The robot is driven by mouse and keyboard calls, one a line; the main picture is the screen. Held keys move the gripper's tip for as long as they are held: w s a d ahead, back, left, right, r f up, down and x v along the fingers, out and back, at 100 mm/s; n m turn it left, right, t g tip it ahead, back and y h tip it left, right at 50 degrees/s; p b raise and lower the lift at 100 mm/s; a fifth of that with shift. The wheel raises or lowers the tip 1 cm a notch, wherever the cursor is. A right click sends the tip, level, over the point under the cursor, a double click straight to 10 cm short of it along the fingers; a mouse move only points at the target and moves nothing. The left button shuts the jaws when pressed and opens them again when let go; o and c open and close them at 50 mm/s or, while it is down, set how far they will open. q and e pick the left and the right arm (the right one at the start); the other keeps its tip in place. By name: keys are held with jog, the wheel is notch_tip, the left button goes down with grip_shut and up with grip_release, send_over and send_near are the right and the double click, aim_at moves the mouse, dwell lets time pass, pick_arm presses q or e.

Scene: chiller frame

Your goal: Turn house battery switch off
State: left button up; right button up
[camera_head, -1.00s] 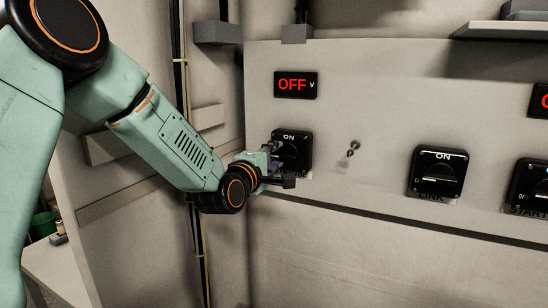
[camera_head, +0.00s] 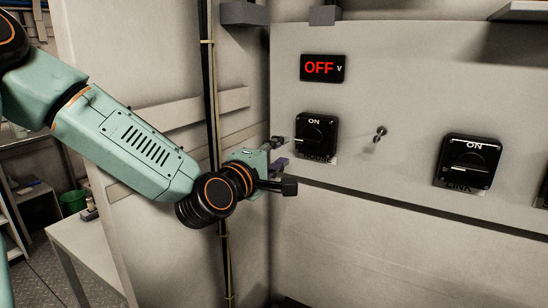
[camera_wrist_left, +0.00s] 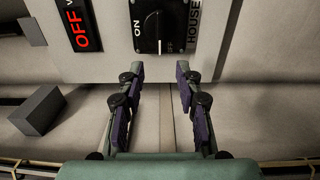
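The house battery switch (camera_head: 316,132) is a black square rotary switch with ON at its top, on the pale panel. In the left wrist view, the switch (camera_wrist_left: 152,20) carries a HOUSE label, and its knob's white mark points to the side by the OFF lettering. The red display (camera_head: 322,68) above it reads OFF. My left gripper (camera_head: 281,152) is just left of the switch, apart from it. In the left wrist view its two fingers (camera_wrist_left: 158,76) are spread with nothing between them. My right gripper is not in view.
A LINK switch (camera_head: 468,162) sits further right, with a small key-like fitting (camera_head: 380,134) between. Dark cables (camera_head: 208,90) run down the left wall. A grey box (camera_head: 243,13) juts out above.

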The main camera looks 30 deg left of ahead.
pick_arm(q)
jog(key=shift+s+d, duration=0.15)
jog(key=shift+s, duration=0.95)
jog(key=s+d+f+m+g+h+b, duration=0.1)
jog(key=s+d+f+m+g, duration=0.2)
jog(key=f, duration=0.6)
jog(key=s+d+f+m+g, duration=0.25)
jog(key=f+m, duration=0.35)
jog(key=f, duration=0.3)
jog(key=s+d+f+m+g+h+b, duration=0.1)
jog(key=s+d+f+m+g, duration=0.2)
jog(key=f, duration=0.6)
jog(key=s+d+f+m+g+b, duration=0.1)
jog(key=s+f+m+g, duration=0.2)
jog(key=s+f, duration=0.7)
jog(key=s+f+m+g+y+b, duration=0.1)
jog(key=s+f+m+g, duration=0.2)
jog(key=s+f+g, duration=0.3)
jog(key=s+f, duration=0.5)
jog(key=s, duration=0.4)
jog(key=shift+s+d, duration=0.3)
jog(key=shift+d, duration=0.1)
